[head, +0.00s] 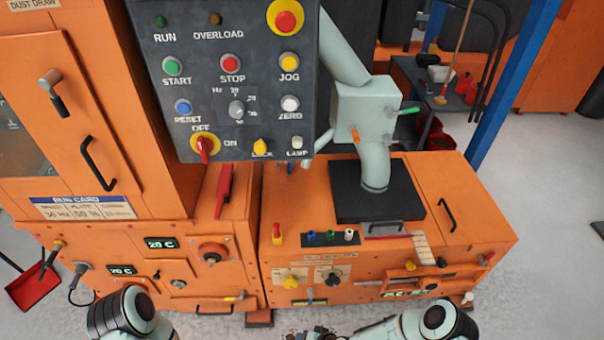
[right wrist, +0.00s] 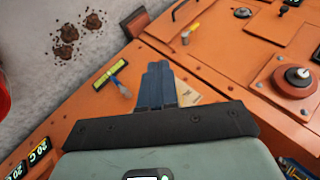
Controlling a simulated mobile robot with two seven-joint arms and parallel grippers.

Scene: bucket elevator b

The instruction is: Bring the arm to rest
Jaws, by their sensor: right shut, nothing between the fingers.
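My right arm (head: 405,325) comes in at the bottom right of the head view and reaches left along the bottom edge. Its gripper (head: 320,334) is only partly in the picture there, low in front of the orange machine (head: 385,270). In the right wrist view the dark blue fingers of my right gripper (right wrist: 158,82) are together, with nothing between them. The orange machine's panels lie behind them. Part of my left arm (head: 125,312) shows at the bottom left of the head view; its gripper is out of the picture.
A dark control panel (head: 245,80) with buttons and a red-yellow switch hangs in front. A pale green pipe and box (head: 365,110) stand on the machine. Grey floor (head: 545,240) is free at the right. Brown spilled material (right wrist: 72,35) lies on the floor.

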